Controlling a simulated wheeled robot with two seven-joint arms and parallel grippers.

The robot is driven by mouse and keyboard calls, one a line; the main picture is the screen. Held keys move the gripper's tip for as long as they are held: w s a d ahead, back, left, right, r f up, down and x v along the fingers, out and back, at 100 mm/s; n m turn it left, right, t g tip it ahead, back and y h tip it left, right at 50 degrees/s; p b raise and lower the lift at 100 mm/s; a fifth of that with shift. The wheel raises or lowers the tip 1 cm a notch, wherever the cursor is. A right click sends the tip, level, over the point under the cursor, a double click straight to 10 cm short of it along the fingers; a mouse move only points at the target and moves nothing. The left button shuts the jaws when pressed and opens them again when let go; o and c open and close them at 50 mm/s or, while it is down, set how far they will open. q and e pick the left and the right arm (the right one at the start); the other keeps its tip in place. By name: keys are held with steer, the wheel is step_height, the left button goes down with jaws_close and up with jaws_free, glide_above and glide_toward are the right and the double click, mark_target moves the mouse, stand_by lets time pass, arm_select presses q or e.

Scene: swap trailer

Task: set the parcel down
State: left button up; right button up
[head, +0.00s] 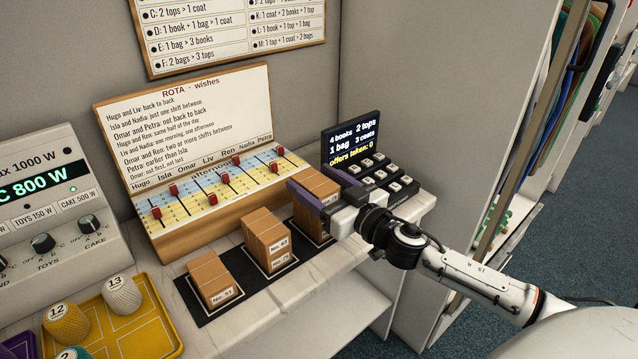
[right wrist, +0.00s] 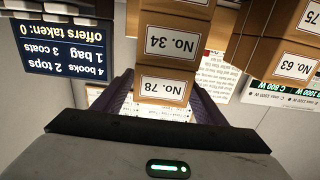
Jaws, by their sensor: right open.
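Brown parcels stand in three stacks on a black mat (head: 235,289). The right-hand stack's top parcel (head: 316,184) is labelled No. 78 in the right wrist view (right wrist: 164,91). It rests on the parcel labelled No. 34 (right wrist: 176,42), which shows above it in that inverted view. My right gripper (head: 318,189) is open, with one purple-lined finger on each side of parcel No. 78. I cannot tell whether the fingers touch it. My left gripper is out of view.
The middle stack (head: 268,243) and the low left stack (head: 214,280) stand nearby. A keypad with a dark screen (head: 352,140) is close behind my right gripper. The rota board (head: 185,130) stands behind the stacks. A yellow tray (head: 148,320) holds spools at the front left.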

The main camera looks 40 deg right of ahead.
steer(key=shift+s, duration=0.45)
steer(key=s+b, duration=0.1)
steer(key=s, duration=1)
steer(key=shift+d, duration=0.45)
